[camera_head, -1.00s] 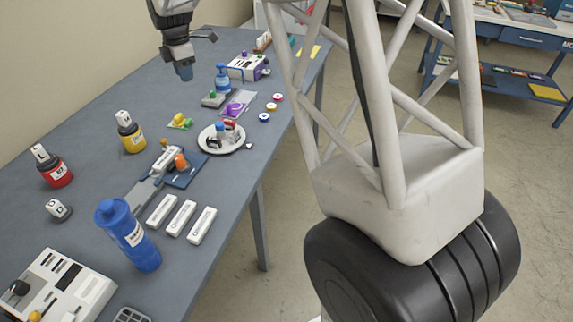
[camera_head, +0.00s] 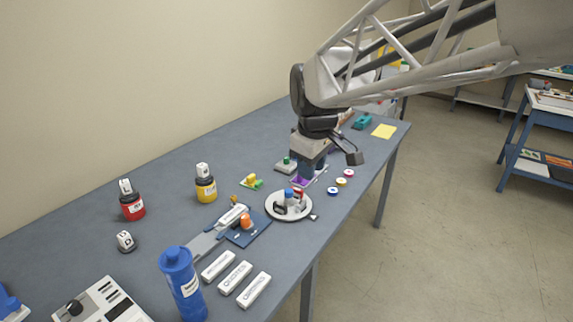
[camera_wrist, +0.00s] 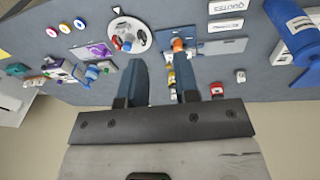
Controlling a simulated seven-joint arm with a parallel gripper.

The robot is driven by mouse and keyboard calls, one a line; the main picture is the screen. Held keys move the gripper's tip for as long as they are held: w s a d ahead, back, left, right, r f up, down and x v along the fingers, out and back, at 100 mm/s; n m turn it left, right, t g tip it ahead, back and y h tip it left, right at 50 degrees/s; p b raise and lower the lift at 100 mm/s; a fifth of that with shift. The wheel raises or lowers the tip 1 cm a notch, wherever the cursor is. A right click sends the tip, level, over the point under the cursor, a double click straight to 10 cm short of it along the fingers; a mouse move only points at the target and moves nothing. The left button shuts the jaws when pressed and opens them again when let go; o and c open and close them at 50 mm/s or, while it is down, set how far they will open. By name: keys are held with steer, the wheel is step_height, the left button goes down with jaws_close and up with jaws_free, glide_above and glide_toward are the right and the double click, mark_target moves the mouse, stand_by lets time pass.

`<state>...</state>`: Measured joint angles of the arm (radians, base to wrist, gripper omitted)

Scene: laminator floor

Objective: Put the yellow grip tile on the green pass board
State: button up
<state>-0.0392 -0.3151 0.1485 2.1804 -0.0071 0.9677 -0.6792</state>
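A small yellow piece (camera_head: 251,180) sits on a small green board (camera_head: 258,185) in the middle of the table in the head view. These look like the yellow grip tile and the green pass board, but they are too small to be sure. My gripper (camera_head: 308,174) points down over the table, to the right of them, near a purple board (camera_head: 302,182). In the wrist view, my gripper (camera_wrist: 158,65) has its two fingers apart with nothing held between them. I cannot pick out the yellow piece clearly there.
A round white tray (camera_head: 290,215) with small items is just in front of my gripper. A blue board (camera_head: 250,237), yellow jar (camera_head: 206,190), red jar (camera_head: 132,207) and tall blue bottle (camera_head: 183,285) stand nearby. A yellow sheet (camera_head: 383,131) lies at the far end.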

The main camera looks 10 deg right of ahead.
steer(key=s+d+f+m, duration=0.1)
steer(key=s+m, duration=0.3)
steer(key=s, duration=0.6)
steer(key=s+d+f+m, duration=0.1)
steer(key=s+f+m, duration=0.3)
steer(key=s, duration=0.6)
steer(key=shift+s+d+t, duration=0.15)
steer(key=shift+s+t, duration=0.1)
steer(key=shift+t, duration=0.15)
